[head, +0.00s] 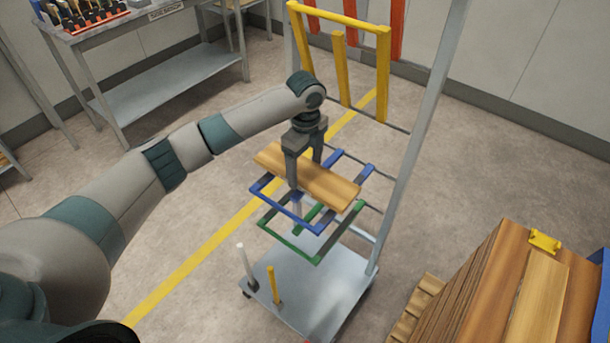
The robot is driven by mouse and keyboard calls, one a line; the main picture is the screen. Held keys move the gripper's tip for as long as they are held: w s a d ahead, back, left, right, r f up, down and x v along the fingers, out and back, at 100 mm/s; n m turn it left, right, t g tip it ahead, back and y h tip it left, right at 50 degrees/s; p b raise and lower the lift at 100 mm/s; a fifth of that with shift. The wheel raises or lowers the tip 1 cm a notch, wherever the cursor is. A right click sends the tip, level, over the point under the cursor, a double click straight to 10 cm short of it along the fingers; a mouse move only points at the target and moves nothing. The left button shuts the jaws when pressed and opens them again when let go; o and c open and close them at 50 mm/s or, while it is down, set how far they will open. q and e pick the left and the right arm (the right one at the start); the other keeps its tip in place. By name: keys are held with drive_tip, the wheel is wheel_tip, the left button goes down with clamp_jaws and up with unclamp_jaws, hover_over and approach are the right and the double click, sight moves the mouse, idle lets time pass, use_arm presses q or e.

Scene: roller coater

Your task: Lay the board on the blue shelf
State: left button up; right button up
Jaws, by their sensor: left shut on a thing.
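The wooden board (328,187) is a light brown plank lying roughly level across the blue shelf (264,184), a blue frame on the rack. My left gripper (305,172) points down from above and is shut on the board near its middle. I cannot tell whether the board touches the blue frame or is slightly above it. A green shelf (318,258) sits just below the blue one. My right gripper is not in view.
The wheeled rack has a grey post (420,140), a grey base (320,290) and yellow (385,60) frames raised higher up. A stack of boards (540,295) stands at lower right. A grey workbench (165,85) with tools is at upper left.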

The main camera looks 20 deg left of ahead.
sight(305, 172)
use_arm(q)
drive_tip(key=shift+f+p, duration=0.55)
drive_tip(key=shift+f, duration=1.3)
drive_tip(key=shift+f, duration=0.15)
drive_tip(key=o, duration=1.3)
wheel_tip(305, 172, up, 12)
drive_tip(key=b, duration=0.2)
drive_tip(key=shift+b, duration=0.4)
